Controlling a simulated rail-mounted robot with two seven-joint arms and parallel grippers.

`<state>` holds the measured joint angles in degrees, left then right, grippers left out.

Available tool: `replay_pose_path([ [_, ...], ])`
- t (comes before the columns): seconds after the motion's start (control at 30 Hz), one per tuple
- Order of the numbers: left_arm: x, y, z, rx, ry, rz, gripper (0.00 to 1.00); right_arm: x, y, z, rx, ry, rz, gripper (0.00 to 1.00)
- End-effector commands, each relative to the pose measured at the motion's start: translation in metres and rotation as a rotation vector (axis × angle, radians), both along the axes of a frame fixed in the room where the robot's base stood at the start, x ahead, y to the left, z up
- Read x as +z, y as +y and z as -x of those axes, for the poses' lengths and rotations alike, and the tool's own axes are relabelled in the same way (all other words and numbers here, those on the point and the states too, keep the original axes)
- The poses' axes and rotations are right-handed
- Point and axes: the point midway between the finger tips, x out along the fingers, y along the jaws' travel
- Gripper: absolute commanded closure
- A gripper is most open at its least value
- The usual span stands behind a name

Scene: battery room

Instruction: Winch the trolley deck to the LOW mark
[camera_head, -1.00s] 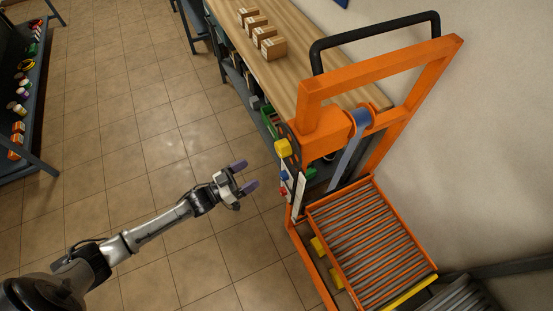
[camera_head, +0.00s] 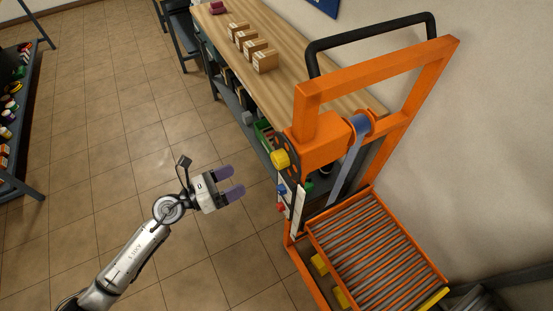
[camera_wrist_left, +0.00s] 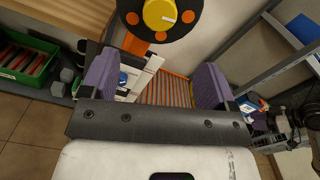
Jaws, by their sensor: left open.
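The orange trolley (camera_head: 308,105) stands at the right in the head view. Its roller deck (camera_head: 374,248) sits low in the frame. A blue strap (camera_head: 347,172) runs down from a spool at the top. A yellow knob (camera_head: 281,159) sits on a dark crank wheel; the knob (camera_wrist_left: 160,14) also shows at the top of the left wrist view. Below the wheel is a white plate (camera_head: 298,208) with a blue marker (camera_head: 282,189) and a red one (camera_head: 281,207); any lettering is unreadable. My left gripper (camera_head: 236,181) is open and empty, left of the wheel and apart from it.
A wooden workbench (camera_head: 290,85) with several cardboard boxes (camera_head: 264,61) stands behind the trolley. Green bins (camera_wrist_left: 25,60) sit on its lower shelf. A dark shelf rack (camera_head: 25,110) is at the far left. The tiled floor between is clear.

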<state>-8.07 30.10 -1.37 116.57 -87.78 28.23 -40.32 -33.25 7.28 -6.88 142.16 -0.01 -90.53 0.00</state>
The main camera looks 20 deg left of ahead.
Motion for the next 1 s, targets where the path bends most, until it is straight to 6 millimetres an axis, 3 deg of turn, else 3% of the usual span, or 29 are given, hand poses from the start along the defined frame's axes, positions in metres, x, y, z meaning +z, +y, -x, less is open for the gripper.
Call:
replay_pose_path([
  [0.27, 0.001, -0.007, -0.010, 0.000, -0.064, -0.075, 0.19, 0.003, 0.001, 0.000, -0.001, 0.000, -0.002, 0.57],
  [0.7, 0.001, -0.057, -0.070, -0.001, -0.061, -0.070, 0.19, 0.013, 0.003, 0.000, -0.007, 0.001, -0.011, 0.57],
  [1.0, 0.000, -0.080, -0.099, -0.001, -0.060, -0.073, 0.19, 0.014, 0.003, 0.000, -0.007, 0.002, -0.011, 0.57],
])
